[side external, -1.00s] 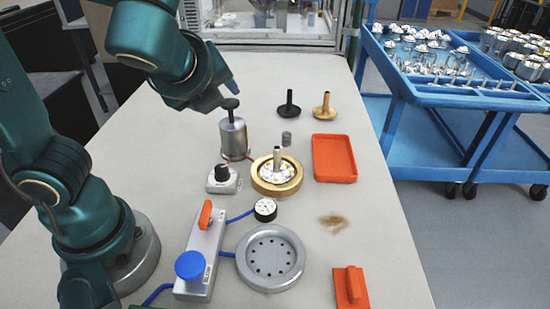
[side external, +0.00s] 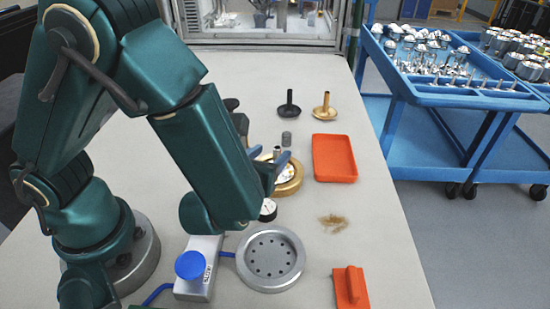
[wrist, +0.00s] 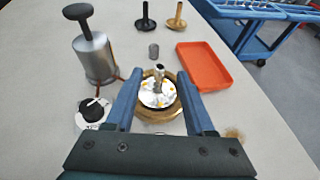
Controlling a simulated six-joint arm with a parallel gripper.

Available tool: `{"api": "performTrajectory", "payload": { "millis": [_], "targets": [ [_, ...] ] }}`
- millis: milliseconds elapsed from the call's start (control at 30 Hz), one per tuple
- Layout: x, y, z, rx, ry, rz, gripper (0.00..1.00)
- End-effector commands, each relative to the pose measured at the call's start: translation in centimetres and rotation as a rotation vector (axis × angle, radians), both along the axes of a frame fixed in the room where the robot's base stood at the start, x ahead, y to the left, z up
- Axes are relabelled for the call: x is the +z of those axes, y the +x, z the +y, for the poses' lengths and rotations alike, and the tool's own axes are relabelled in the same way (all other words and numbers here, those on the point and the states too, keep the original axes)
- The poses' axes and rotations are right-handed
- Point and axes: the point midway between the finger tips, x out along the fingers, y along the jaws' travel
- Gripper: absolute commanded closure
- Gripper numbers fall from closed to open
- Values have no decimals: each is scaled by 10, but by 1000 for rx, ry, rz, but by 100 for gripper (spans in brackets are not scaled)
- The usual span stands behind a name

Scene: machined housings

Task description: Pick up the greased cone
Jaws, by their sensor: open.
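The greased cone (wrist: 153,98) is a silvery-white disc-like part with yellow grease spots and an upright metal stem. It sits inside a brass ring (wrist: 173,110). In the side view the cone (side external: 285,173) is partly hidden behind my gripper and arm, with the stem top showing. My gripper (wrist: 158,77) is open and empty. In the wrist view its blue fingers lie left and right of the cone and its stem. In the side view my gripper (side external: 268,164) is close to the brass ring; I cannot tell whether it touches anything.
An orange tray (side external: 334,158) lies right of the ring. A small grey cylinder (side external: 287,138) stands behind it. A black stemmed part (side external: 289,106) and a brass one (side external: 324,108) stand farther back. A silver canister (wrist: 95,58) is at left. A perforated round plate (side external: 270,258) is in front.

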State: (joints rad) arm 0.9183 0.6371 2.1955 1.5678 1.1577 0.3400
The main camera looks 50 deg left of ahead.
Motion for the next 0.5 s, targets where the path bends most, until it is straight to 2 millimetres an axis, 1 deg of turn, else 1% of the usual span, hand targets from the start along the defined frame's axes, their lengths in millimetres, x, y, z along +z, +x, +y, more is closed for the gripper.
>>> {"api": "performTrajectory", "payload": {
  "millis": [33,133,300,500],
  "targets": [
    [-11,0,0,0,7,5,46],
    [-22,0,0,1,2,1,46],
    [-30,4,3,3,-2,-2,46],
    [-39,22,14,8,-3,-2,46]
  ]
}}
